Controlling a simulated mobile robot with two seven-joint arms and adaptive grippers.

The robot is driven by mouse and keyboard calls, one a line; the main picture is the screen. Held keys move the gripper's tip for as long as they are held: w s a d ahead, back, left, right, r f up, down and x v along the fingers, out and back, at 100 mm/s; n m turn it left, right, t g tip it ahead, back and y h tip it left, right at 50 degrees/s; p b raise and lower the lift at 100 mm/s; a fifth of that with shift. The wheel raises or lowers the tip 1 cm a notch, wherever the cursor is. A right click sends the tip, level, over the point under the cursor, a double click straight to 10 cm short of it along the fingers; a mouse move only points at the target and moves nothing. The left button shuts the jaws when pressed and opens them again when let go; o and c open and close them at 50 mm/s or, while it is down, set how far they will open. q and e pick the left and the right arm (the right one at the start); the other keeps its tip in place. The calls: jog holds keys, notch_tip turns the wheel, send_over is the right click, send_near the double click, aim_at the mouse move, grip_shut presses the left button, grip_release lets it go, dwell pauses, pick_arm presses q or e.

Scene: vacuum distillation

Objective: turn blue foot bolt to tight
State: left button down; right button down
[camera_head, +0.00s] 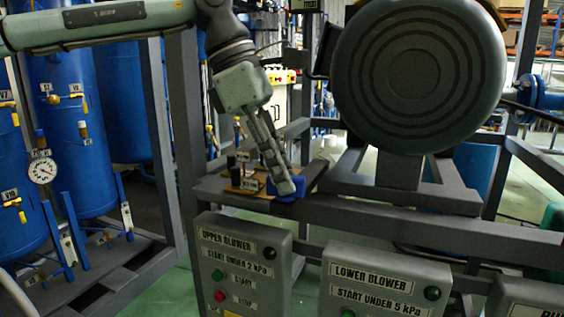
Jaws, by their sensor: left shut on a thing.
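My left arm comes in from the upper left and bends down in front of the grey frame. My left gripper (284,186) points down and is shut on a blue part, which I take to be the blue foot bolt (297,188). The bolt sits at the front edge of a small brown plate (220,186) on the frame. The fingers cover part of the bolt, and its turning angle cannot be made out. My right gripper is not in view.
A large round grey blower housing (418,75) stands close on the right. Below are the upper blower panel (242,262) and lower blower panel (376,280). Blue tanks (70,130) with yellow valves and a gauge (42,170) stand left. Small labelled parts (243,178) stand on the plate.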

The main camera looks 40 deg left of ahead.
pick_arm(q)
jog(key=shift+w+m+g, duration=0.1)
jog(key=shift+m+g, duration=0.4)
jog(key=shift+m, duration=0.9)
jog(key=shift+h, duration=0.3)
jog(key=c, duration=1.5)
grip_release()
jog(key=shift+a, duration=0.1)
jog(key=v, duration=1.2)
